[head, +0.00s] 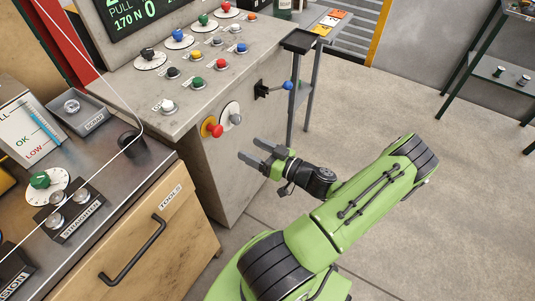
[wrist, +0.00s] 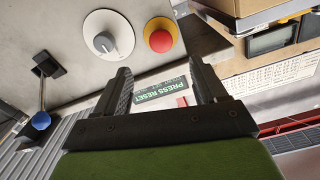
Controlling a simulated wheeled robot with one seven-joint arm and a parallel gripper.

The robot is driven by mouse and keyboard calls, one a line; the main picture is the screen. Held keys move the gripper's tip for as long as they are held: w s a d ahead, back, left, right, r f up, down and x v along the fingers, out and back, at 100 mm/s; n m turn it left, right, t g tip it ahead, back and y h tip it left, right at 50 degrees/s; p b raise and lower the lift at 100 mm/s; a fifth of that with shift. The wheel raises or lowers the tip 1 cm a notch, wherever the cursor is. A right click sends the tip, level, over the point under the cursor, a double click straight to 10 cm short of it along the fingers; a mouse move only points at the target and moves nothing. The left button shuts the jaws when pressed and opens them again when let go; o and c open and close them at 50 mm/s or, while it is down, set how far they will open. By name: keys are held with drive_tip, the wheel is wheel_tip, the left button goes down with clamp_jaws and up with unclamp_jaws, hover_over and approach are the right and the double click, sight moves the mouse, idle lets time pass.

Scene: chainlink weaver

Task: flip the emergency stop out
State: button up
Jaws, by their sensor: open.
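The emergency stop, a red mushroom button on a yellow collar (head: 213,128), sits on the front face of the grey console, near its left corner. In the wrist view the emergency stop (wrist: 159,40) lies ahead of the fingertips and roughly between them. I cannot tell whether the button is pushed in or out. My gripper (head: 247,152) is open and empty, to the right of the button and a little below it in the head view, apart from it. In the wrist view my gripper (wrist: 159,68) has its two dark fingers spread.
A grey knob on a white disc (head: 235,119) is right beside the emergency stop. A black lever with a blue ball (head: 287,86) juts out farther right. The console top (head: 190,120) carries several coloured buttons. A wooden tools drawer (head: 150,235) stands at left. The floor at right is clear.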

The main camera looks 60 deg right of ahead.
drive_tip(key=s, duration=0.5)
drive_tip(key=shift+s, duration=0.15)
